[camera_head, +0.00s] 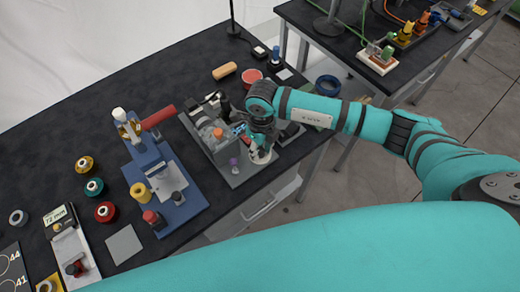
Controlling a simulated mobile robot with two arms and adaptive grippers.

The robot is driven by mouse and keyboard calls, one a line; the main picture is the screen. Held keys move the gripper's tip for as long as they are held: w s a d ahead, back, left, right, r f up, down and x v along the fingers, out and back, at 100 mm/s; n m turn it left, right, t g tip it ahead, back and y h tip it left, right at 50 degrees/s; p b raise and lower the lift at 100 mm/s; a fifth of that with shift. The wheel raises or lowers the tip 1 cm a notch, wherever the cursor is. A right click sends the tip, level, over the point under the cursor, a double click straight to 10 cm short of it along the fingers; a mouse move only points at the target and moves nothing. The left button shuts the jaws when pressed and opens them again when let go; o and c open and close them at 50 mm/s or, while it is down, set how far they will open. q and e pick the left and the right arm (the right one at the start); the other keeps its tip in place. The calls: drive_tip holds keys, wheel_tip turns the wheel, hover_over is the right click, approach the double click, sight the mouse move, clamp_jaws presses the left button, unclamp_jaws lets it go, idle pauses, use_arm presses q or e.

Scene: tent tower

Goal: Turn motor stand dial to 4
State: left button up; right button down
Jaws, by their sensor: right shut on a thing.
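The motor stand (212,150) is a grey unit on a grey base plate near the front edge of the dark table, with an orange cap and a small purple knob on it. A whitish round dial (262,158) sits at the right front of its base. My right gripper (261,147) reaches down over the dial from the right and is shut on it. The gripper hides much of the dial, and its numbers and setting are too small to read. My left gripper is not in view.
A blue press (180,213) with a red handle stands left of the motor stand. Several coloured spools (106,212) lie further left, by a grey square plate (123,245). An orange block (224,71) and a red round container (251,77) lie behind. The back left of the table is clear.

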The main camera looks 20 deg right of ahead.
drive_tip(key=m+b, duration=0.1)
drive_tip(key=m, duration=0.2)
drive_tip(key=shift+w+m, duration=0.1)
drive_tip(key=shift+m, duration=0.3)
drive_tip(key=m+b, duration=0.1)
drive_tip(key=m, duration=0.2)
drive_tip(key=shift+m, duration=0.3)
drive_tip(key=m, duration=0.3)
drive_tip(key=shift+r+m+b, duration=0.1)
drive_tip(key=shift+m+b, duration=0.2)
drive_tip(key=shift+b, duration=0.05)
drive_tip(key=m, duration=0.3)
drive_tip(key=shift+m+t, duration=0.3)
drive_tip(key=m, duration=0.2)
drive_tip(key=shift+m, duration=0.4)
drive_tip(key=m, duration=0.3)
drive_tip(key=shift+r+m, duration=0.1)
drive_tip(key=shift+m, duration=0.2)
drive_tip(key=m+p, duration=0.1)
drive_tip(key=m, duration=0.5)
drive_tip(key=shift+h, duration=0.3)
drive_tip(key=shift+m, duration=0.3)
